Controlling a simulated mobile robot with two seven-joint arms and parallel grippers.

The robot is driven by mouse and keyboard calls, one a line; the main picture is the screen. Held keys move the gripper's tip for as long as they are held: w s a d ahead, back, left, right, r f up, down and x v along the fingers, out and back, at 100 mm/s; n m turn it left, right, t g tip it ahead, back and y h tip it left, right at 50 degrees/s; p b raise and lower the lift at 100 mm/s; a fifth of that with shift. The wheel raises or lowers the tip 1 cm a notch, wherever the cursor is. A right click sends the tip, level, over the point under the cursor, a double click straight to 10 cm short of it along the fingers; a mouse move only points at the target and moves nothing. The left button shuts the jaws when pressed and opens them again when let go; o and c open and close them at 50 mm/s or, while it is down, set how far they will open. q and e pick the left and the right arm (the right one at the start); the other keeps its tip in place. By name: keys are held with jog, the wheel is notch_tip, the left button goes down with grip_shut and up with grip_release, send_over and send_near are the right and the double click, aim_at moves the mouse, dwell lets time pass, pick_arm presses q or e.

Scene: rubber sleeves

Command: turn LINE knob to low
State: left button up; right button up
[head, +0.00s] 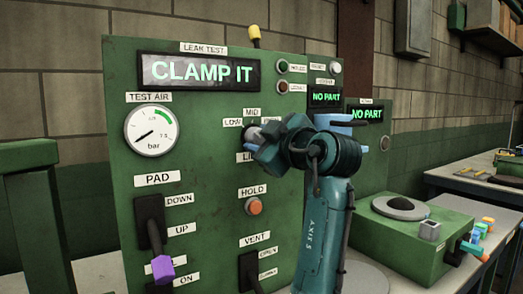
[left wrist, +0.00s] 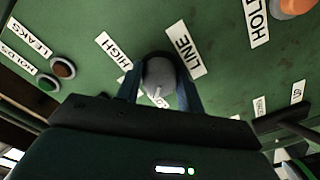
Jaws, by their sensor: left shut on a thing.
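The LINE knob (head: 253,131) is a grey round knob on the green panel, mostly hidden by my gripper in the head view. Its LOW label (head: 232,122) is at its left and MID (head: 251,111) above it. My left gripper (head: 260,138) is shut on the knob. In the left wrist view the knob (left wrist: 160,72) sits between the two blue fingers, with the LINE label (left wrist: 185,50) and HIGH label (left wrist: 118,50) beside it. Its white pointer slants toward the partly hidden label at the bottom, seemingly LOW. My right gripper is not in view.
The panel (head: 200,215) also carries a pressure gauge (head: 152,131), a purple-tipped PAD lever (head: 160,268), an orange HOLD button (head: 254,207) and a black VENT lever (head: 249,268). A display (head: 199,71) reads CLAMP IT. A green fixture (head: 415,235) stands at the right.

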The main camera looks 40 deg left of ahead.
pick_arm(q)
jog(key=shift+n, duration=0.3)
jog(key=o, duration=1)
jog(key=b+v, duration=0.2)
jog(key=v, duration=1.1)
jog(key=shift+d+r, duration=0.1)
